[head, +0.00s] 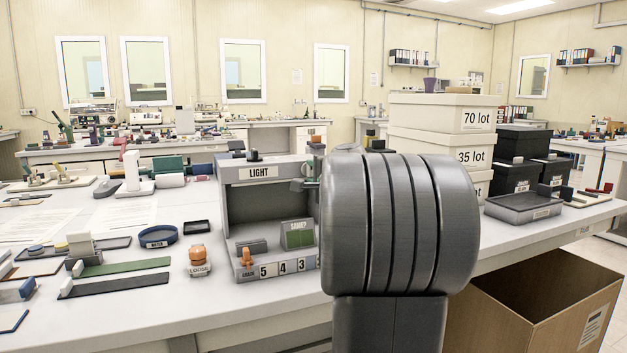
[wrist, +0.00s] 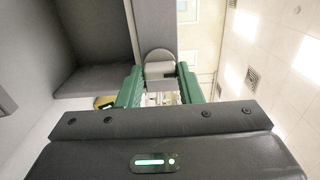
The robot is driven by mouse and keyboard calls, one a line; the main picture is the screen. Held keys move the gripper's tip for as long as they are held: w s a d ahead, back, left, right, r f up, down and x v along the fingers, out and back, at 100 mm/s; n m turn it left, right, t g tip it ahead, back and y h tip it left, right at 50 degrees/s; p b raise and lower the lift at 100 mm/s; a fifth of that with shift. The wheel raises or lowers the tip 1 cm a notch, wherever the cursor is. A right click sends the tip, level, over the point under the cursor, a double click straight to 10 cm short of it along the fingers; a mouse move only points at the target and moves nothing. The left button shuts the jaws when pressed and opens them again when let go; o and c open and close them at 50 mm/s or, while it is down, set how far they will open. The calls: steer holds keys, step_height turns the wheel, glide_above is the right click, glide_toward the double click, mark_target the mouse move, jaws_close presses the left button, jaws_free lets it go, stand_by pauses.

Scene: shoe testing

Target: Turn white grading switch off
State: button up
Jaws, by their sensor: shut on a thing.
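The grey grading booth (head: 268,172), labelled LIGHT, stands on the white table, with its open front facing me. In the head view, a small grey part shows at the booth's right front edge, close to my gripper (head: 305,179). My arm hides most of the gripper and the booth's right side there. I cannot tell the switch's on or off position.
White lot boxes (head: 440,115) and a dark tray (head: 523,207) stand right. A cardboard box (head: 545,300) is below.

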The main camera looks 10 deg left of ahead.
stand_by(0.5)
steer(key=o, duration=1)
steer(key=b+v, duration=0.1)
steer(key=v, duration=1.2)
steer(key=shift+s+d, duration=0.25)
steer(key=shift+s, duration=0.1)
steer(key=p+x, duration=0.1)
steer(key=x, duration=1.3)
steer(key=shift+s+d, duration=0.1)
